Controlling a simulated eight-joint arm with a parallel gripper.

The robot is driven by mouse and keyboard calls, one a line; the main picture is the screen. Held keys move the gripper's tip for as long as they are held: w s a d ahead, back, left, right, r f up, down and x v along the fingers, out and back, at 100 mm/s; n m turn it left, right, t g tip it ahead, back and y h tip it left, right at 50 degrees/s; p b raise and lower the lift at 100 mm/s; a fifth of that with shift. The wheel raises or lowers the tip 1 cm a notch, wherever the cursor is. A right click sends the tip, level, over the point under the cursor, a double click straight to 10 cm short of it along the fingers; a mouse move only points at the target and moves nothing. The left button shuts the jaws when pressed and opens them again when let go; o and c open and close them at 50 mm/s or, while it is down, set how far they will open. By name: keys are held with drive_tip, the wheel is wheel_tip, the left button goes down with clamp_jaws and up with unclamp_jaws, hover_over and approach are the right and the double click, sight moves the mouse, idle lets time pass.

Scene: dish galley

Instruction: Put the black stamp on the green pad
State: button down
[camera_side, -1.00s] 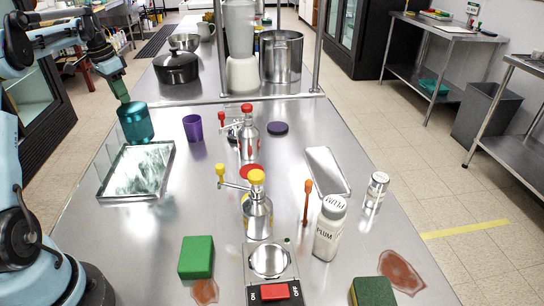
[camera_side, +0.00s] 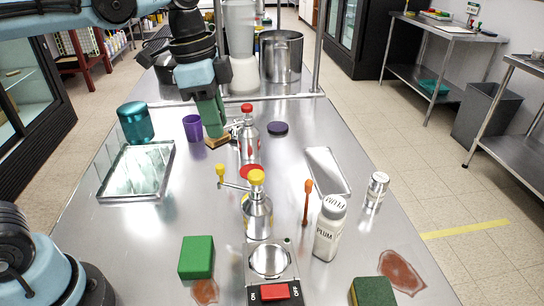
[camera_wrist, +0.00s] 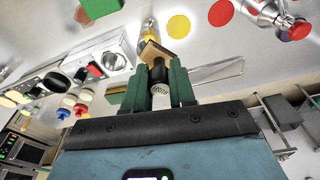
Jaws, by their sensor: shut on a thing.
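The black stamp has a black handle (camera_wrist: 158,72) and a wooden base, and it sits between the two green fingers of my gripper (camera_wrist: 159,86). In the side view my gripper (camera_side: 213,125) points down, with the wooden base (camera_side: 217,141) at its tip beside the purple cup. The base appears tilted and close to the table; I cannot tell whether it touches.
A red-capped bottle (camera_side: 249,145) stands just right of my gripper, with a yellow-capped bottle (camera_side: 257,215) nearer. The purple cup (camera_side: 193,128), teal can (camera_side: 136,122) and glass rack (camera_side: 135,188) are at the left. A green block (camera_side: 197,257) lies at the front.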

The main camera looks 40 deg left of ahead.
drive_tip(key=s+d+f+m, duration=0.2)
drive_tip(key=s+d, duration=0.1)
drive_tip(key=s, duration=0.4)
drive_tip(key=s+d+f+m+g, duration=0.1)
drive_tip(key=s+d+f+m, duration=0.2)
drive_tip(key=s, duration=0.4)
drive_tip(key=s+d+f+m, duration=0.1)
drive_tip(key=s+d+m, duration=0.1)
drive_tip(key=s+d, duration=0.35)
approach(198, 255)
drive_tip(key=shift+d, duration=0.15)
drive_tip(key=shift+f, duration=2.1)
drive_tip(key=shift+f, duration=0.15)
drive_tip(key=c, duration=0.9)
unclamp_jaws()
drive_tip(key=shift+c, duration=0.2)
